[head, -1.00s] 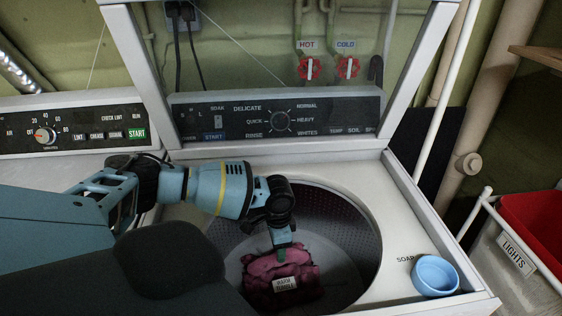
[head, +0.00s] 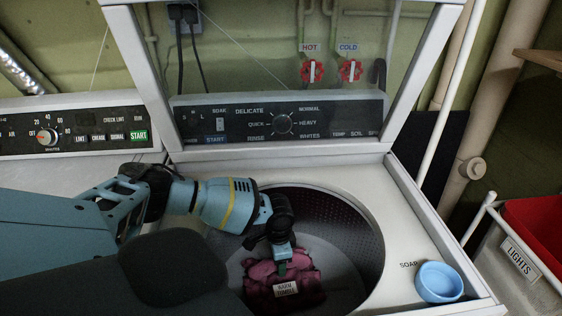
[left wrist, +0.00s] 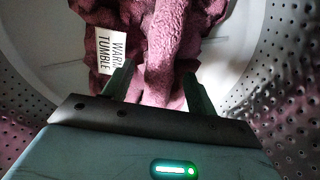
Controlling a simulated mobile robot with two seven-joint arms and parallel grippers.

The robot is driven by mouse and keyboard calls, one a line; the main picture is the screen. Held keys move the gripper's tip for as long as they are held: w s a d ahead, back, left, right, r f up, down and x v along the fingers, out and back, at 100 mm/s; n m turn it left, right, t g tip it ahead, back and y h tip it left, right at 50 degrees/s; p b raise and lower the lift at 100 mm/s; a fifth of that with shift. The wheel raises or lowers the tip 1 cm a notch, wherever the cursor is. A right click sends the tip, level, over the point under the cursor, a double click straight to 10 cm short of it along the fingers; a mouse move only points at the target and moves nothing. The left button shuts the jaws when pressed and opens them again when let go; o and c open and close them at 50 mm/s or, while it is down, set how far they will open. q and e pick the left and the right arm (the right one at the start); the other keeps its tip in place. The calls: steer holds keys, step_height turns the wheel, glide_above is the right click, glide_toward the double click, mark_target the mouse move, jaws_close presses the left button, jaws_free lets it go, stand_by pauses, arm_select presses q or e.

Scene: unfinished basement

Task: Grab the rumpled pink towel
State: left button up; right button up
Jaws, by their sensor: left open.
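The rumpled pink towel (head: 290,290) lies in a heap inside the washer drum (head: 352,225), with a white care tag facing up. My left gripper (head: 283,268) reaches down into the drum, right at the towel. In the left wrist view, the gripper (left wrist: 153,85) is open, with one finger on each side of a raised fold of the towel (left wrist: 172,50). The left finger is close to the tag. I cannot tell whether the fingers touch the cloth. My right gripper is not in view.
The washer lid stands open behind the drum, its frame (head: 421,75) rising at the right. A blue soap cup (head: 439,282) sits on the washer top at the right. A red-lined hamper (head: 535,225) stands farther right. The perforated drum wall surrounds the gripper.

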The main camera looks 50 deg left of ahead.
arm_select(q)
steer(key=shift+f, duration=0.25)
stand_by(0.3)
jaws_close()
